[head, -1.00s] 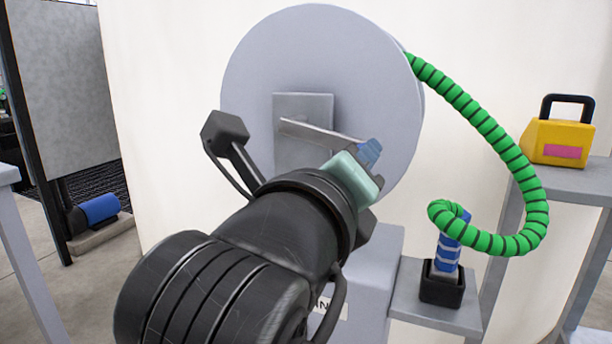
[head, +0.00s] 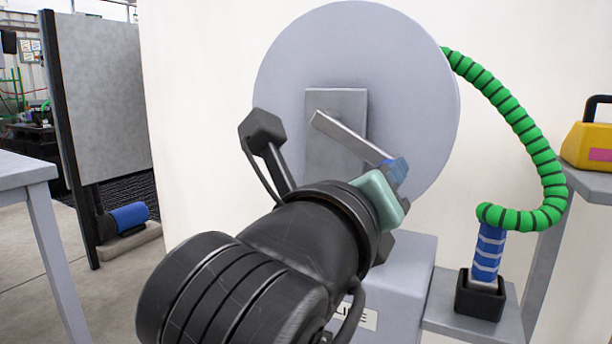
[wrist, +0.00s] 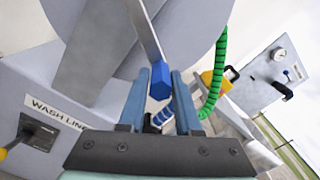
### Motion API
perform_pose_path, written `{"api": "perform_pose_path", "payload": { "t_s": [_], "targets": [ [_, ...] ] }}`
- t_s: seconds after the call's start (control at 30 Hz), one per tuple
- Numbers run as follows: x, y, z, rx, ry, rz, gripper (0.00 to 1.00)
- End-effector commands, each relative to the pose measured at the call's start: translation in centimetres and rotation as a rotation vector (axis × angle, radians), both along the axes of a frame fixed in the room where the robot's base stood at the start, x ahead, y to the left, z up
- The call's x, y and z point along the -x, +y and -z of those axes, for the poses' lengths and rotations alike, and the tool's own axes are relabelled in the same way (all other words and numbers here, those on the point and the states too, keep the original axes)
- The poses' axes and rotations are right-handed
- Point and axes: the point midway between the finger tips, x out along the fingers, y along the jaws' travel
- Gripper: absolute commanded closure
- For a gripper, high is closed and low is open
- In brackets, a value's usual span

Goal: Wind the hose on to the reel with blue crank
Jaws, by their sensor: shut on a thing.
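My gripper (head: 390,184) is at this handle; in the wrist view the blue handle (wrist: 160,82) sits between my fingers. The green hose (head: 535,145) leaves the disc's upper right and curves down to a blue nozzle (head: 488,252), upright in a black holder (head: 480,296). The wrist view also shows the hose (wrist: 215,75). My arm hides the disc's lower left.
A grey stand labelled "WASH LINE" (wrist: 25,75) is under the reel, with a yellow-tipped lever at left. A yellow box (head: 588,145) sits on a shelf at right. A grey table (head: 20,172) and a partition (head: 100,95) stand at left.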

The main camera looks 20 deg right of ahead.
Motion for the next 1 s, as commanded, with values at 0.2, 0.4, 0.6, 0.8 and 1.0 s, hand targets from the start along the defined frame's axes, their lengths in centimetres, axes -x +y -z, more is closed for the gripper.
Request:
{"api": "perform_pose_path", "payload": {
  "t_s": [0.2, 0.4, 0.6, 0.8, 1.0],
  "targets": [
    [-0.2, 0.2, 0.0, 0.002, 0.003, -0.007, 0.48],
    [-0.1, 0.1, 0.0, 0.001, 0.002, -0.004, 0.38],
    [0.0, 0.3, -0.1, 0.001, 0.002, -0.004, 0.38],
    [1.7, 2.7, -0.4, 0.003, 0.0, -0.008, 0.38],
    [4.5, 6.3, -0.3, 0.004, 0.002, -0.011, 0.38]
  ]
}}
